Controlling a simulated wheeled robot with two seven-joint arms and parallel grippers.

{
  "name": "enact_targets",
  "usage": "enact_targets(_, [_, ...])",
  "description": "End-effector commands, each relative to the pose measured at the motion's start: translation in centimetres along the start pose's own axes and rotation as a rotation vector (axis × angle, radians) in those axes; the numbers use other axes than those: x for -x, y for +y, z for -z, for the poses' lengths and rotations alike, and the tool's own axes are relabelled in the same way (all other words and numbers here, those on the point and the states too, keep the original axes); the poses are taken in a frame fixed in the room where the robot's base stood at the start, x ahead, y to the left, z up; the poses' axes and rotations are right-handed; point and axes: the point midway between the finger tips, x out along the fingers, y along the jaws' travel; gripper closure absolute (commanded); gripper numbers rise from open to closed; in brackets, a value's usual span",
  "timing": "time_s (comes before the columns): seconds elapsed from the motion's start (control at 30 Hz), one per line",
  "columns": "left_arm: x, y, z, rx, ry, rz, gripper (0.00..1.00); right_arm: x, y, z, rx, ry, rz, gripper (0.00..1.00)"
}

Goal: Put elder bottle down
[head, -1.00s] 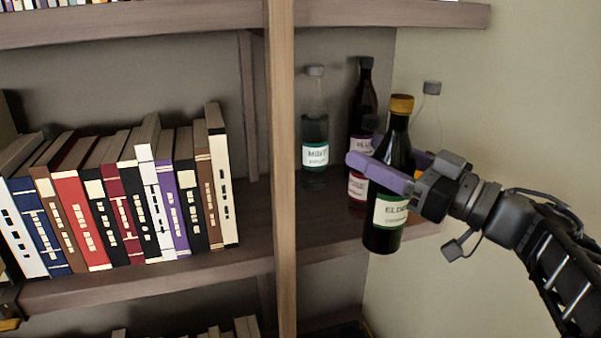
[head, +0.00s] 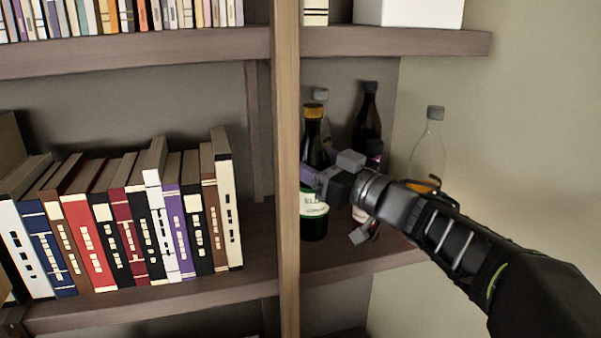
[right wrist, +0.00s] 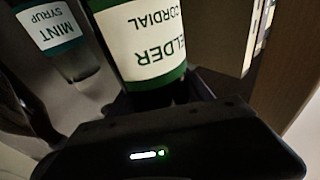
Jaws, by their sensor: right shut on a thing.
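The elder bottle (head: 314,225) is dark, with a yellow cap and a white and green label. It is upright, just right of the wooden divider in the head view. My right gripper (head: 313,180) is shut around its middle, reaching in from the right. In the right wrist view the elder bottle (right wrist: 150,45) fills the upper middle, its label upside down. I cannot tell whether its base touches the shelf board (head: 345,262). My left gripper is not in view.
The mint syrup bottle (right wrist: 48,28) stands close behind the elder bottle. A dark bottle (head: 367,125) and a clear bottle (head: 427,150) stand further right. The divider (head: 287,170) is close on the left.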

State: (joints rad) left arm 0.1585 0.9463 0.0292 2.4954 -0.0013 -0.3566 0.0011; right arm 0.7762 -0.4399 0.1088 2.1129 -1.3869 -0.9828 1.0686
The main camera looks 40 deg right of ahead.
Motion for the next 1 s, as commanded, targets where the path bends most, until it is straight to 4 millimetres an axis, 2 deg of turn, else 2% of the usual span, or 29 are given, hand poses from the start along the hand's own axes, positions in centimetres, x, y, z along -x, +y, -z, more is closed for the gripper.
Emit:
enact_targets(0.1, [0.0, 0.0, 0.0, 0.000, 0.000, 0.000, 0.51, 0.1, 0.0, -0.2, 0.001, 0.002, 0.000, 1.00])
enact_targets(0.4, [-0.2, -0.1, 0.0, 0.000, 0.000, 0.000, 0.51, 0.6, 0.0, -3.3, 0.000, 0.003, 0.000, 1.00])
enact_targets(0.77, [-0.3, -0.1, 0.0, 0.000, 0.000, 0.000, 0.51, 0.6, 0.0, -3.5, 0.001, 0.004, 0.001, 1.00])
enact_targets(0.8, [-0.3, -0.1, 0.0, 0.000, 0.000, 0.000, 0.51, 0.6, 0.0, -3.7, -0.001, 0.000, 0.001, 0.40])
enact_targets(1.0, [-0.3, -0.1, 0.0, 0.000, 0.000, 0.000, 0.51, 0.6, 0.0, -3.7, 0.000, 0.000, 0.000, 0.23])
